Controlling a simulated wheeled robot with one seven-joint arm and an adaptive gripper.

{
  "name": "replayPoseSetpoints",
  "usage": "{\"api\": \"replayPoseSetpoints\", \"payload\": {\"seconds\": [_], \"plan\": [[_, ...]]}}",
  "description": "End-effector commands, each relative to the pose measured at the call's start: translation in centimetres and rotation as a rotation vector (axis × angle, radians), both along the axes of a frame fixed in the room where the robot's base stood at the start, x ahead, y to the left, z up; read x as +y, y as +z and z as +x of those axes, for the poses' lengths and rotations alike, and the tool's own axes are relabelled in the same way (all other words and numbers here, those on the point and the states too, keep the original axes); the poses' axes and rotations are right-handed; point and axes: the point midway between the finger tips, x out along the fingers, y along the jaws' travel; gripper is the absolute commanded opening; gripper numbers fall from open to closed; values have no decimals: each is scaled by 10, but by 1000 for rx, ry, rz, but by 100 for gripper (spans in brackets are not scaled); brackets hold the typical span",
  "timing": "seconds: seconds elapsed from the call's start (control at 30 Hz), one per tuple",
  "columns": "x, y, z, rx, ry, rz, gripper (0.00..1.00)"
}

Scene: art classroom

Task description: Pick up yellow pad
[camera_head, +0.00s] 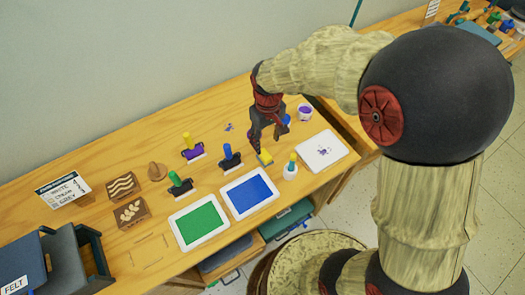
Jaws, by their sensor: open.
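A small yellow pad (265,158) lies on the wooden table, just right of the blue tray's top edge. My gripper (268,139) points down over the table directly behind the pad, with its dark fingers spread apart. The fingertips show just above the pad in the picture. I cannot tell whether they touch it. Nothing shows between the fingers.
A white tray with purple marks (321,150) lies farther right. Blue (250,194) and green (199,223) trays are in front. Handled stamps (230,157) stand left, and a purple-filled cup (304,113) behind right.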

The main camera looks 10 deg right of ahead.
Motion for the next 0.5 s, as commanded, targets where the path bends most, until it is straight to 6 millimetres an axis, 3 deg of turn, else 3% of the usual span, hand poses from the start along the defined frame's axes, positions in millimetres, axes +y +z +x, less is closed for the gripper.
{"api": "replayPoseSetpoints", "payload": {"seconds": [0.1,0.5], "plan": [[4,-17,3,19,15,-5,47],[4,-52,3,21,17,-4,47]]}}
